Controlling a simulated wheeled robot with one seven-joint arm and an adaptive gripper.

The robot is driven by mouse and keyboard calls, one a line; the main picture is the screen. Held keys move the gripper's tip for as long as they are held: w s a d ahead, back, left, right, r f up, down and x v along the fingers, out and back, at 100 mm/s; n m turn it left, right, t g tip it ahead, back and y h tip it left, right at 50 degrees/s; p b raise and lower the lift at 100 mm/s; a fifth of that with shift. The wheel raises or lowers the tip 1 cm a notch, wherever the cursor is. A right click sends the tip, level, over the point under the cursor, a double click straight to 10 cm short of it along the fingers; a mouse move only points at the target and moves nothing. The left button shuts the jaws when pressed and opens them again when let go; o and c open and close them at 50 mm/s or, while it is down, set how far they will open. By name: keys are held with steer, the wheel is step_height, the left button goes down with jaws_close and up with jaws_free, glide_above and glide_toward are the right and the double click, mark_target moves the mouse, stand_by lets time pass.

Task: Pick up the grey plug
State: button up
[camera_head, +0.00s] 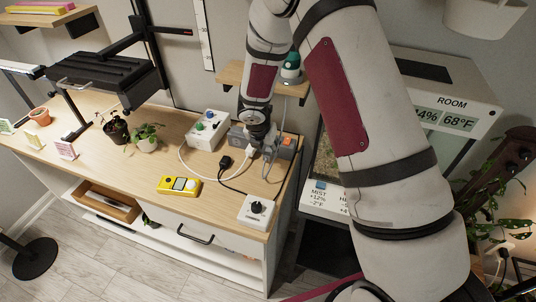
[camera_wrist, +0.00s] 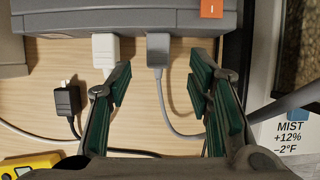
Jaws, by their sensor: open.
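The grey plug (camera_wrist: 157,52) sits at the near side of a grey power strip (camera_wrist: 130,20) in the wrist view, its grey cable running toward me and then curving right. A white plug (camera_wrist: 104,50) sits in the strip just left of it. My gripper (camera_wrist: 160,80) is open, its green-padded fingers to either side of the grey plug's line. The left finger is close to the white plug; whether it touches cannot be told. In the head view my gripper (camera_head: 262,138) hangs over the strip, and the arm hides much of the plugs.
A black plug (camera_wrist: 66,104) lies loose on the wood at left. An orange switch (camera_wrist: 211,8) is on the strip's right end. A yellow meter (camera_head: 179,185), a white socket box (camera_head: 257,211), a white button box (camera_head: 208,130) and potted plants stand on the table. The front middle is mostly clear.

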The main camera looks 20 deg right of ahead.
mark_target(267, 153)
steer(key=shift+p+x, duration=0.4)
steer(key=shift+x, duration=2.05)
steer(key=shift+a, duration=0.2)
jaws_close()
